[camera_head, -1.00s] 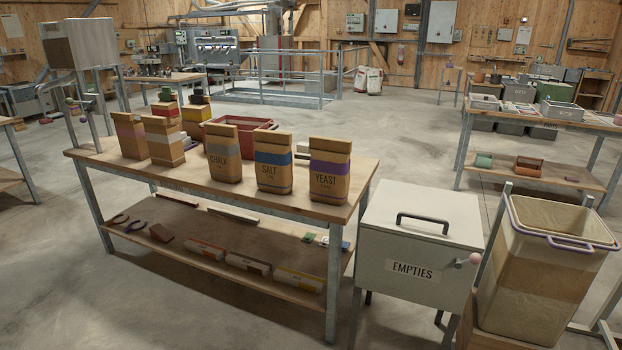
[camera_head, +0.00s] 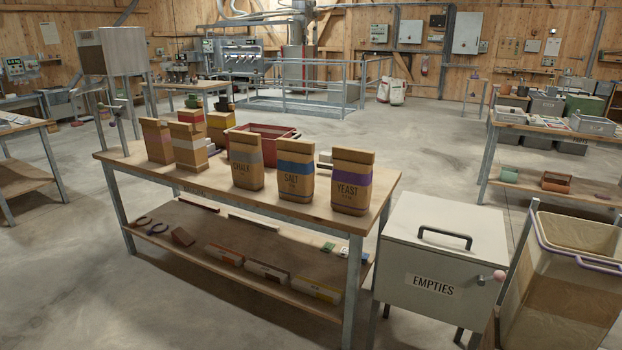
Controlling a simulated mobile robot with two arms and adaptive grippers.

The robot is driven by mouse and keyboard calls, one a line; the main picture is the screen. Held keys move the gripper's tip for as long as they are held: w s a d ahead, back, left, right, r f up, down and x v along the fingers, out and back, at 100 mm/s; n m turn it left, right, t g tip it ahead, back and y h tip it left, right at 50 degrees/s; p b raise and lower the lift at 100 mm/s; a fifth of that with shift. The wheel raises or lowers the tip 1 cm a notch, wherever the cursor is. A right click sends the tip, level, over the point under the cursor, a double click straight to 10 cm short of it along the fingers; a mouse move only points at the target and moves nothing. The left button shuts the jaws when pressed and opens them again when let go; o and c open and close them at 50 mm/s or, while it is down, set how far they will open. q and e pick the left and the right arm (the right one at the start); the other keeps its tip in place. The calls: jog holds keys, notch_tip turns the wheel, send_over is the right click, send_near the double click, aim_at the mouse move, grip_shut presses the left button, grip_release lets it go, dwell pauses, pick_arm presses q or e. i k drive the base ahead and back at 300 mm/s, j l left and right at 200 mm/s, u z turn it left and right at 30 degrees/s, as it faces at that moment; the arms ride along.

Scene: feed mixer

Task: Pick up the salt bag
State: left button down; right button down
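The salt bag (camera_head: 295,177) is a brown paper bag with a blue band and the word SALT. It stands upright on the wooden table (camera_head: 378,190), near the front edge. The chalk bag (camera_head: 246,163) with a grey band stands to its left. The yeast bag (camera_head: 351,181) with a purple band stands close on its right. Neither of my grippers shows in the head view.
A red crate (camera_head: 271,133) is behind. The grey EMPTIES box (camera_head: 441,262) and a large bin (camera_head: 562,275) stand to the right. Open floor lies in front.

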aim_at(295, 175)
jog(key=i+j, duration=0.15)
jog(key=i, duration=0.45)
jog(key=i+j+u, duration=0.1)
jog(key=i, duration=0.5)
jog(key=j, duration=0.1)
